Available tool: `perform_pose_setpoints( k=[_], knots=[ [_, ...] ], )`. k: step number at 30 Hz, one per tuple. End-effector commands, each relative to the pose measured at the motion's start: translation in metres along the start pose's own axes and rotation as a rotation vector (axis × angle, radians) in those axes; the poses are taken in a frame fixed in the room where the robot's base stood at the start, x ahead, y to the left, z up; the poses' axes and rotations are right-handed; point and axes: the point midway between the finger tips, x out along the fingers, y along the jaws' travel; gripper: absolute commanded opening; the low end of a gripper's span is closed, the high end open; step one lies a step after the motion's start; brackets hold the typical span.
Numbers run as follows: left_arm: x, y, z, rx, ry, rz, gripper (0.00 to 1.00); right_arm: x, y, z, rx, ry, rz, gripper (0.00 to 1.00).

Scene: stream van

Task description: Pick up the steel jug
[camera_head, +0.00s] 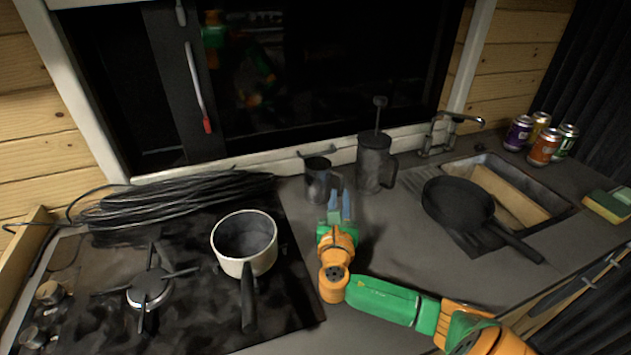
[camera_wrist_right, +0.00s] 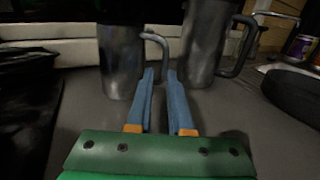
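The steel jug (camera_head: 317,182) is a small dark metal jug standing upright on the worktop below the window. Its handle faces right. In the right wrist view the jug (camera_wrist_right: 121,62) is left of centre, and its handle curves down in line with the gap between my fingertips. My right gripper (camera_head: 339,207) is open, its two blue fingers apart at the handle side of the jug. In the wrist view the fingertips (camera_wrist_right: 160,75) are close to the handle's lower end; I cannot tell if they touch it. My left gripper is not in view.
A taller metal press pot (camera_head: 374,165) stands just right of the jug. A black frying pan (camera_head: 458,203) lies by the sink (camera_head: 545,192). A saucepan (camera_head: 244,264) sits on the hob, with coiled black cable (camera_head: 170,200) behind. Several cans (camera_head: 545,148) stand at far right.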

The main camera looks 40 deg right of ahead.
Motion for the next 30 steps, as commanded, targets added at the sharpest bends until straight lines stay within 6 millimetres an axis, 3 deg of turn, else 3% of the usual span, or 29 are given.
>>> perform_pose_setpoints(
  k=[6, 9, 14, 15, 17, 30],
  knots=[
    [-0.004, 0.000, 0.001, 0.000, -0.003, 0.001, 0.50, 0.042, 0.000, 0.004, 0.000, -0.002, -0.002, 0.18],
    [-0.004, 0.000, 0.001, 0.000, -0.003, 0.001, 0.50, 0.050, 0.000, 0.003, -0.001, 0.000, 0.000, 0.18],
    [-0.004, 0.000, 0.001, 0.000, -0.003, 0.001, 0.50, 0.051, 0.000, 0.003, 0.000, 0.001, 0.001, 0.18],
    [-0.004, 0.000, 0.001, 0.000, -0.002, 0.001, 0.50, 0.051, 0.000, 0.003, 0.000, 0.001, 0.001, 0.16],
    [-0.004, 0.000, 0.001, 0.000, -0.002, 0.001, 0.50, 0.050, 0.000, 0.003, 0.000, 0.001, 0.001, 0.00],
    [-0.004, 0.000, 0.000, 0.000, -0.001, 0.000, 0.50, 0.050, 0.000, 0.003, -0.001, 0.001, 0.000, 0.00]
  ],
)
